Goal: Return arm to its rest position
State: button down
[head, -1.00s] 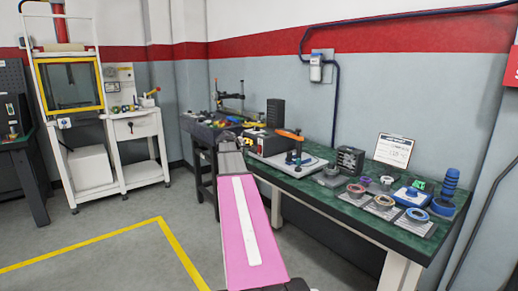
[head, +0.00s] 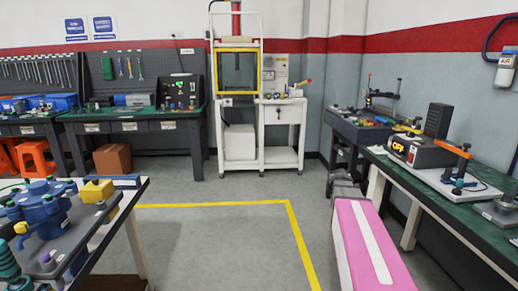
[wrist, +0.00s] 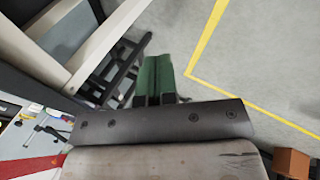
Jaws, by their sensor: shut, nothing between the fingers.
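My pink arm (head: 372,245) with a white stripe reaches forward on the right of the head view, held clear beside the green-topped bench. My gripper is at its grey far end (head: 345,185), over the floor, short of the dark side table. In the wrist view, the two green fingers of my gripper (wrist: 155,72) lie side by side, shut with nothing between them. Bare floor and a bench's legs show past them.
The green bench (head: 436,190) runs close along the arm's right, carrying a heater box (head: 421,153) reading OFF. A workbench with a blue valve body (head: 45,212) stands front left. A white press stand (head: 283,135) is at the back. The yellow-lined floor (head: 215,245) between is clear.

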jog(key=s+a+f+m+g+y, duration=0.1)
jog(key=s+a+f+m+y, duration=0.1)
jog(key=s+a+f, duration=0.4)
jog(key=s+a+f+m+g+y, duration=0.2)
jog(key=s+a+f, duration=0.4)
jog(key=s+a, duration=0.5)
jog(key=a, duration=0.3)
jog(key=shift+y, duration=0.4)
jog(key=shift+s+a+f, duration=0.1)
